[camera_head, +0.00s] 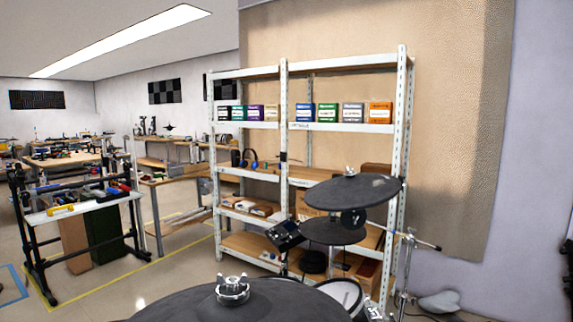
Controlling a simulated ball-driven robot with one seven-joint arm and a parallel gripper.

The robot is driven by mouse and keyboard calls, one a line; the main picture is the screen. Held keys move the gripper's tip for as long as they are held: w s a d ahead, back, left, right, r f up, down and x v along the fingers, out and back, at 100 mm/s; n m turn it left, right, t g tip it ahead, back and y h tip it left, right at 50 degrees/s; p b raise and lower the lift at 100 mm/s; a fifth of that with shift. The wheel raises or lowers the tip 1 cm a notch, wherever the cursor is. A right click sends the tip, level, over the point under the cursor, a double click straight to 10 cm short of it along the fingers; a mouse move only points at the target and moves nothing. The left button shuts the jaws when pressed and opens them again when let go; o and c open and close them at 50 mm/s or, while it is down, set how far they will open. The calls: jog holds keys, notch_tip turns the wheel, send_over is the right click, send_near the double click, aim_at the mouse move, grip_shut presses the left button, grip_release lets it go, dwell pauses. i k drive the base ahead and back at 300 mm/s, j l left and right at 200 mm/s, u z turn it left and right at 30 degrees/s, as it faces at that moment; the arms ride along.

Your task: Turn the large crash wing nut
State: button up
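A large dark cymbal (165,308) fills the bottom of the head view, cut off by the lower edge. A shiny metal wing nut (232,287) sits on top of its centre, upright. A second dark cymbal (335,194) stands further back to the right, with a small metal fitting (349,172) on its top. Which of the two the task calls the large crash is not labelled; the near one looks larger. My gripper and arm are not in view.
A smaller dark pad (333,232), a drum module (284,235) and a white-rimmed drum (343,295) stand behind the near cymbal. A white metal shelf (345,128) with coloured boxes is behind them. A tool rack (85,208) stands left; the floor between is open.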

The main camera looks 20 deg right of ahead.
aim_at(350, 174)
jog(key=i+l+u, duration=0.15)
jog(key=l+u, duration=0.2)
jog(key=i+l+u, duration=0.15)
jog(key=l+u, duration=0.25)
jog(key=l, duration=0.15)
jog(key=l+u, duration=0.35)
jog(key=i+l, duration=0.05)
jog(key=l, duration=0.05)
